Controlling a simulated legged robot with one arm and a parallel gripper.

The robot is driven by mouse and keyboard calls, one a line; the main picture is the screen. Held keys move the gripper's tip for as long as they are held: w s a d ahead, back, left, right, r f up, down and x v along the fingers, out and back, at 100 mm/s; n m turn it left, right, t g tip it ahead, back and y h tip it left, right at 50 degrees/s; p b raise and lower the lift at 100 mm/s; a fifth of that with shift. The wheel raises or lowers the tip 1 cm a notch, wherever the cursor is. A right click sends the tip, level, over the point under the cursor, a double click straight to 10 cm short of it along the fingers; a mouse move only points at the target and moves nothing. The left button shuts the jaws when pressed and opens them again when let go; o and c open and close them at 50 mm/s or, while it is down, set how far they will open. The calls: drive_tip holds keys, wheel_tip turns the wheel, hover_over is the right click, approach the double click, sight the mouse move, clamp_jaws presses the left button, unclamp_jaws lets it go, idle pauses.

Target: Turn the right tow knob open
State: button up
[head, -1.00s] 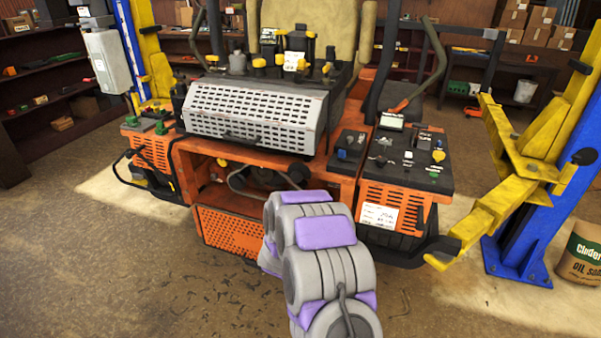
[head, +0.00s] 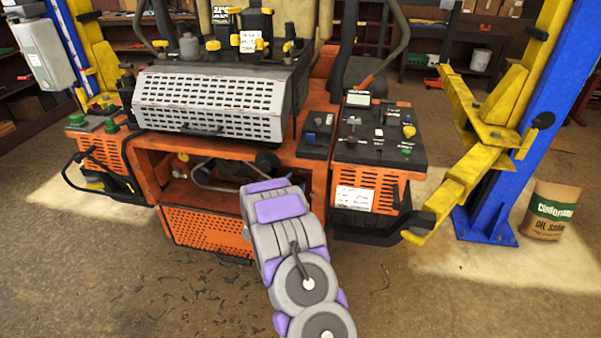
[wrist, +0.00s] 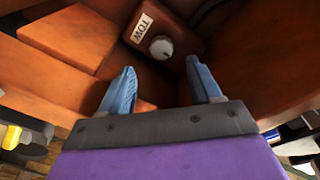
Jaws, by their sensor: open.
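In the wrist view a round grey tow knob (wrist: 161,47) sits on an orange-brown housing beside a white label reading TOW (wrist: 142,28). My gripper (wrist: 158,82) is open, with its two blue fingers apart. The knob lies ahead of the fingertips and between them in the picture, and the fingers do not appear to touch it. In the head view my grey and purple arm reaches into the open front of the orange mower (head: 315,175). The gripper and the tow knob are hidden there.
Orange walls of the mower's cavity surround the fingers closely in the wrist view. A perforated grey cover (head: 205,103) is above the opening. The yellow lift arm (head: 465,180) and blue post (head: 530,110) stand right, with an oil sack (head: 551,211). The floor in front is clear.

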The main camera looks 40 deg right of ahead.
drive_tip(key=b+x, duration=0.1)
drive_tip(key=x, duration=0.6)
drive_tip(key=shift+w+d, duration=0.25)
drive_tip(key=shift+d, duration=0.1)
drive_tip(key=shift+a, duration=0.15)
drive_tip(key=c, duration=1)
drive_tip(key=shift+c, duration=0.2)
